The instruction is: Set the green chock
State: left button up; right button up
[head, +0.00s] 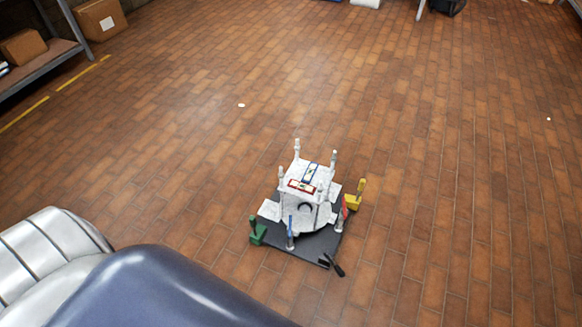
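The green chock (257,232) is at the left front corner of a dark base plate (307,245) on the floor. An upright post or handle rises from it. I cannot tell whether it sits on the plate or beside it. A white flange assembly (308,215) with several upright posts stands on the plate. A yellow chock (353,202) is at the right side of the assembly. Neither of my grippers is in view.
A black-handled tool (334,265) lies at the plate's front edge. Blue (290,240) and red (344,208) upright pieces stand near the flange. A shelf (45,58) with boxes is at far left. The brick floor around is mostly clear.

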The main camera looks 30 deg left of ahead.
aim_at(256, 238)
jog(key=u, duration=0.75)
